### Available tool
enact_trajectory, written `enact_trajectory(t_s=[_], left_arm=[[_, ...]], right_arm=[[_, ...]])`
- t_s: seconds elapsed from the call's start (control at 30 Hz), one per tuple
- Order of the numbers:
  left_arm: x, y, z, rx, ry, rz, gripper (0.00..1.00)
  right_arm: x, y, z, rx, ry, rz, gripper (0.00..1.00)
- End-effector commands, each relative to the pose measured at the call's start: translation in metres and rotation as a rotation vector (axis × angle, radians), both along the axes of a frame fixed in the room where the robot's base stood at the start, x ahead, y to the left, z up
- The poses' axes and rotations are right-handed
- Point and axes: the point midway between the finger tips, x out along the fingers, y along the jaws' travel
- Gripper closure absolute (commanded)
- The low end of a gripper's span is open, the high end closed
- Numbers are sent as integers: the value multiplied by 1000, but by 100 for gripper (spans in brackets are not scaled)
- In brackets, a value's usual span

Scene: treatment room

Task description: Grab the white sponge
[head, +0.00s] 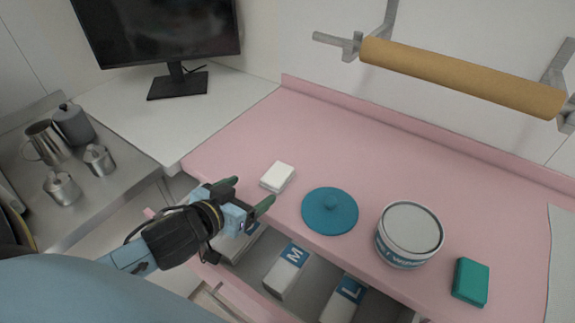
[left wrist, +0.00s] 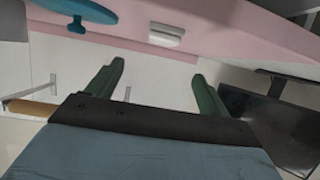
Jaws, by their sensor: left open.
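The white sponge (head: 277,176) is a small pale block lying on the pink counter (head: 390,150) near its front edge. It also shows in the left wrist view (left wrist: 167,35), at the top middle beyond the fingertips. My left gripper (head: 253,191) is open and empty, its two green fingers pointing toward the sponge from the front left. The sponge is not between the fingers, and a gap separates it from them. In the left wrist view the two fingers (left wrist: 157,74) are spread wide apart. My right gripper is in neither view.
A blue lid (head: 328,213) lies right of the sponge, then a white tub (head: 410,230) and a green block (head: 470,282). An open drawer with boxes (head: 288,270) is below the counter edge. A steel cart (head: 100,190) with metal pots stands left. The counter behind the sponge is clear.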

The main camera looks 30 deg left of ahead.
Motion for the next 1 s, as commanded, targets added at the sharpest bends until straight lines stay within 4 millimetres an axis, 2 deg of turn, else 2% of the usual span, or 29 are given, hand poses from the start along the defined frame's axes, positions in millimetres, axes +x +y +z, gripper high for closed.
enact_trajectory(t_s=[0.03,0.2,0.3,0.43,0.7,1.0], left_arm=[[6,0,-2,1,-2,1,20],[31,0,-13,3,-1,1,20],[46,0,-19,3,-1,1,20],[61,-1,-26,2,0,1,20],[75,0,-32,2,2,1,20],[110,2,-48,3,1,1,20]], right_arm=[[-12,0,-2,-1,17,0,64],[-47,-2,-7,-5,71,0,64],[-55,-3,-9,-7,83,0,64],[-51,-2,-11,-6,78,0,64],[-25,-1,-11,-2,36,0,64],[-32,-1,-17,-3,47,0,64]])
